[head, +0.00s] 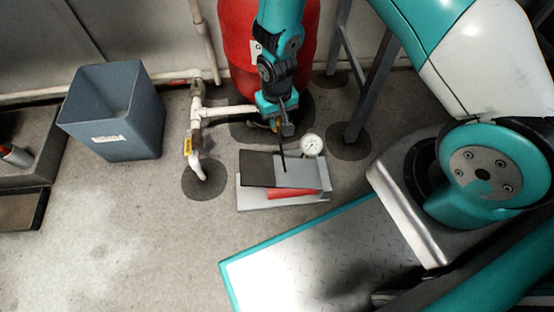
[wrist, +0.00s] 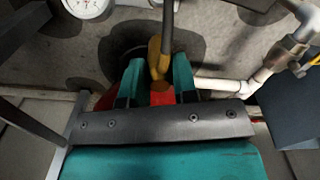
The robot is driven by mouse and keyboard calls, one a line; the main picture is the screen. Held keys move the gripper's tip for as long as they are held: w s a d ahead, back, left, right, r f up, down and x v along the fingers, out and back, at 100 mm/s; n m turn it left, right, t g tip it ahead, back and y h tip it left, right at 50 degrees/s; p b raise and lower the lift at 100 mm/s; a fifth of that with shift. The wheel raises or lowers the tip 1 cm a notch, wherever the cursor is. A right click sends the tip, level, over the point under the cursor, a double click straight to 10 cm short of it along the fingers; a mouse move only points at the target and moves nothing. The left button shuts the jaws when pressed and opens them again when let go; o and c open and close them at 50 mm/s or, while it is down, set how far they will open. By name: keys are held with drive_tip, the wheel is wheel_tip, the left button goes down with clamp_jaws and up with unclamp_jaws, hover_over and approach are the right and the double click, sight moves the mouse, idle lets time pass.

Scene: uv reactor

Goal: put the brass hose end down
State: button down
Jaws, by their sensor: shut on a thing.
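The brass hose end (wrist: 155,62) sits between the two teal fingers of my gripper (wrist: 157,76) in the wrist view. My gripper is shut on it. A black hose (wrist: 167,25) runs from the brass end to the top of that picture. In the head view my gripper (head: 281,122) is above the floor, just behind a grey foot pump (head: 285,204), in front of the red tank. The black hose (head: 283,155) shows as a thin dark line from the gripper toward the pump. The brass end is mostly hidden there by the gripper.
The pump has a black pedal (head: 257,170) and a white dial gauge (head: 312,145). A red tank (head: 236,40) stands behind my arm. White pipes (head: 197,125) and a blue-grey bin (head: 135,130) are at left. Grey metal legs (head: 370,90) stand at right. Floor at front left is clear.

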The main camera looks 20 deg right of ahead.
wheel_tip(320, 180, down, 18)
drive_tip(key=b, duration=1)
drive_tip(key=shift+f, duration=0.15)
drive_tip(key=shift+f, duration=0.15)
drive_tip(key=c, duration=0.9)
unclamp_jaws()
